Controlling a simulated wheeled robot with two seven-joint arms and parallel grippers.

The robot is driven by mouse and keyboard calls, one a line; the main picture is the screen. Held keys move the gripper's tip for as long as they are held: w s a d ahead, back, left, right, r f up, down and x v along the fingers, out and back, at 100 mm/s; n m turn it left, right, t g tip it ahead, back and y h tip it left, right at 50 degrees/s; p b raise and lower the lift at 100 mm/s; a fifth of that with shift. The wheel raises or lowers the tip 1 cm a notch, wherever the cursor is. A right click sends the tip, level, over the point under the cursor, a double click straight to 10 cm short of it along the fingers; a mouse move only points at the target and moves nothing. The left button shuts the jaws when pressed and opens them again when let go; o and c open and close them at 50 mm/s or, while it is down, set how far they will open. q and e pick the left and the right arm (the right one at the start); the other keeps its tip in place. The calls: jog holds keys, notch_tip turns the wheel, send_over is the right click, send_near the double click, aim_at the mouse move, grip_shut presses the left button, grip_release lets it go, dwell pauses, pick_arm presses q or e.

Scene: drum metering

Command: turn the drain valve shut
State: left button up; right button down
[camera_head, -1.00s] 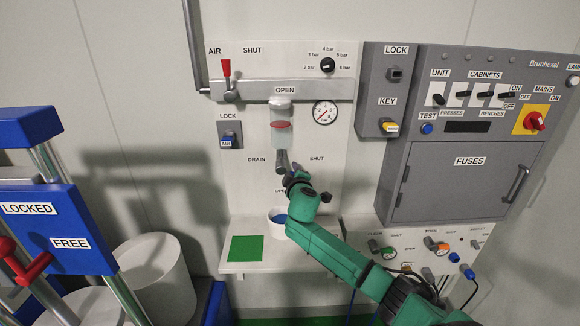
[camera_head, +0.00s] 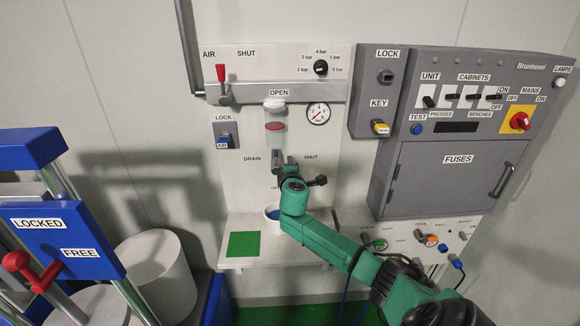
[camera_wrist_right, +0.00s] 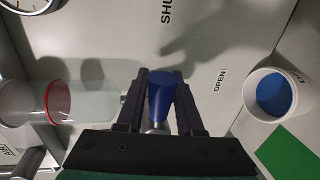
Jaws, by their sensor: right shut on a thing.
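The drain valve is on the white wall panel below the clear filter bowl (camera_head: 275,138), between the labels DRAIN, SHUT and OPEN. Its blue handle (camera_wrist_right: 160,98) shows in the right wrist view between the two fingers of my right gripper (camera_wrist_right: 158,82). The gripper is shut on the handle, with a finger on each side. In the head view my right gripper (camera_head: 284,163) is at the valve and hides most of it, so the exact handle angle is hard to tell there. My left gripper is not in view.
A white cup (camera_head: 271,211) with blue inside stands below the valve on a shelf, beside a green square (camera_head: 243,245). A pressure gauge (camera_head: 318,113) is above right. The grey fuse cabinet (camera_head: 452,172) is close on the right. A blue-and-grey press frame (camera_head: 65,233) stands at left.

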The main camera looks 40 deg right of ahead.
jog(key=c, duration=0.5)
grip_release()
jog(key=shift+c, duration=0.2)
jog(key=b+v, duration=0.2)
jog(key=v, duration=1.2)
jog(key=shift+s+a, duration=0.25)
jog(key=shift+r, duration=0.1)
